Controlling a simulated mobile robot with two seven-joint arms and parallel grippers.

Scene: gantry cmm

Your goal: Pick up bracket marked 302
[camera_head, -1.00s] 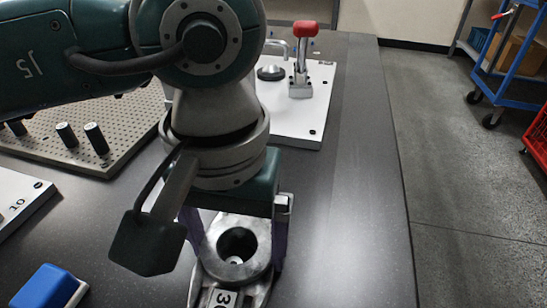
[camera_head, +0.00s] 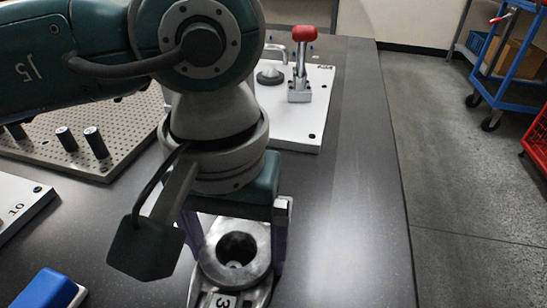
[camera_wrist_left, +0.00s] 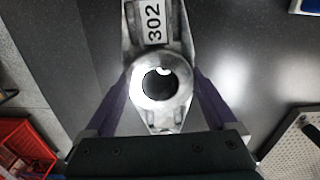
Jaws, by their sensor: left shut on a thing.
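The bracket marked 302 (camera_head: 237,252) is a grey metal part with a round bored boss and a flat base that carries a white label. The label reads 302 in the left wrist view, where the bracket (camera_wrist_left: 162,82) fills the upper middle. My left gripper (camera_head: 237,240) is shut on the boss, with one purple finger on each side of it. The fingers also show in the left wrist view (camera_wrist_left: 163,100). In the head view the bracket's lower end is cut off by the picture edge. I cannot tell whether its base touches the table. My right gripper is not in view.
A white plate with a red-handled clamp (camera_head: 303,65) stands at the back. A perforated board with dark pegs (camera_head: 96,143) lies at left. A blue block (camera_head: 48,290) is at the front left. The dark table (camera_head: 345,220) is clear on the right, up to its edge.

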